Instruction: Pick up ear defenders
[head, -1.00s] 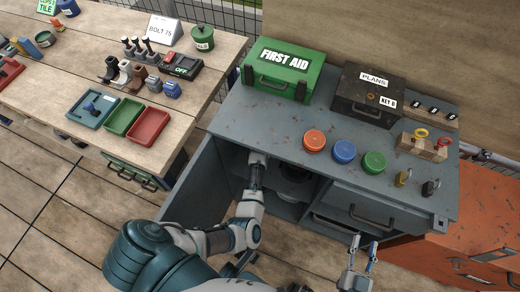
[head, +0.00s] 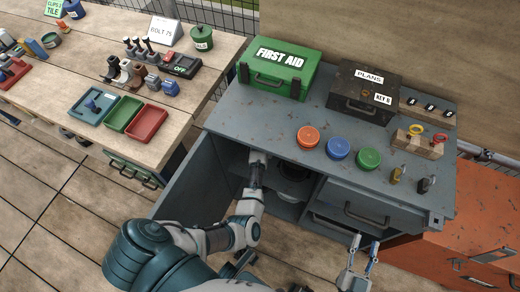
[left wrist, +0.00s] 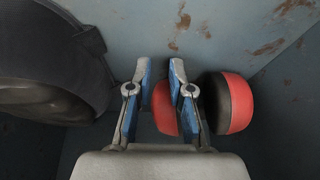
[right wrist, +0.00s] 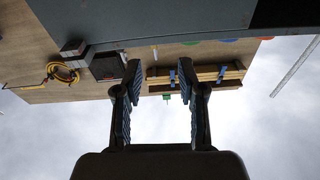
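The ear defenders (left wrist: 240,102), with red cups and a dark cushion, show in the left wrist view inside the grey cabinet. One red cup is right of my left gripper (left wrist: 161,68); another red part shows between and behind its fingers. The left gripper is open, its fingertips apart; contact with the ear defenders cannot be told. In the head view my left arm reaches through the cabinet's open door, and the ear defenders cannot be made out. My right gripper (head: 364,244) is open and empty in front of the cabinet drawers; it also shows in the right wrist view (right wrist: 160,70).
A dark round object (left wrist: 50,65) lies left of the left gripper inside the cabinet. The open cabinet door (head: 185,185) stands left of my arm. The cabinet top (head: 240,115) holds a green first aid box (head: 280,70), a plans box (head: 362,90) and coloured round lids.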

